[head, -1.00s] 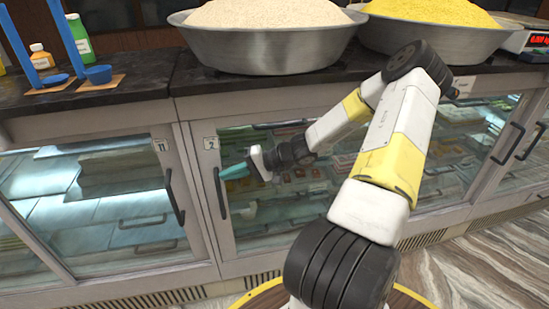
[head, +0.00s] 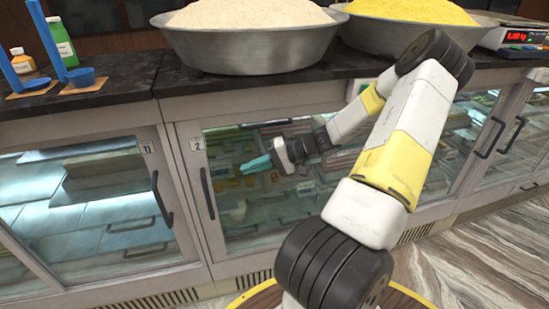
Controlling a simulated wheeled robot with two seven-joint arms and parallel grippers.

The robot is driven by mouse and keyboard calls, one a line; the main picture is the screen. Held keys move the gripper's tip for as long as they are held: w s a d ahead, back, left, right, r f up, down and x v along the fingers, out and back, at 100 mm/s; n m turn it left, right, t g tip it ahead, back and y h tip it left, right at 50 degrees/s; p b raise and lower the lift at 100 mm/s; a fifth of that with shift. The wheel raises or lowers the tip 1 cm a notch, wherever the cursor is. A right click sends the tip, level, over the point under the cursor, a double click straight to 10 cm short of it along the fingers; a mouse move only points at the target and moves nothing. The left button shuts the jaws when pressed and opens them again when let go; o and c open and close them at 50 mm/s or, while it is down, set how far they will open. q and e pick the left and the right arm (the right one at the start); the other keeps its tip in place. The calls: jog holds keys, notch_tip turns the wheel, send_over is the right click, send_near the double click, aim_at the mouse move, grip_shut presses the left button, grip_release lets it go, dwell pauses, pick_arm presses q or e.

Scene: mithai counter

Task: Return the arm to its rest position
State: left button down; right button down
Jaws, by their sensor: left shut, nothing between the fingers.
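My left arm (head: 405,150), white and yellow with black joints, rises from the bottom of the head view and bends back toward the counter front. Its gripper (head: 256,164) has teal fingers that point left and are closed together with nothing between them. The gripper hangs in front of the glass door (head: 235,215) marked 2, to the right of that door's dark handle (head: 207,193). My right gripper is not in view.
A metal bowl of pale grains (head: 250,50) and a bowl of yellow grains (head: 400,32) stand on the dark countertop (head: 120,78). Blue stands with small cups (head: 82,77) and bottles are at left. A scale (head: 515,36) is at right. Striped floor (head: 470,265) is clear.

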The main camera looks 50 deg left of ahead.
pick_arm(q)
jog(key=shift+v, duration=1.25)
jog(key=w+d+r+m+t+h, duration=0.25)
jog(key=w+d+t, duration=0.3)
jog(key=d, duration=0.55)
jog(key=w+d+r+m+t+h, duration=0.2)
jog(key=w+d+r+t+h, duration=0.15)
jog(key=w+d, duration=0.55)
jog(key=s+d+r+m+t+h, duration=0.1)
jog(key=s+d+r+m+t, duration=0.1)
jog(key=d+r, duration=0.4)
jog(key=s+d+r+m+t+h, duration=0.1)
jog(key=d+r+m+t, duration=0.2)
jog(key=d+r, duration=0.3)
jog(key=s+d+r+m+t+h, duration=0.2)
jog(key=d+r, duration=0.4)
jog(key=d, duration=0.5)
jog(key=shift+s+t, duration=0.35)
jog(key=shift+t, duration=0.45)
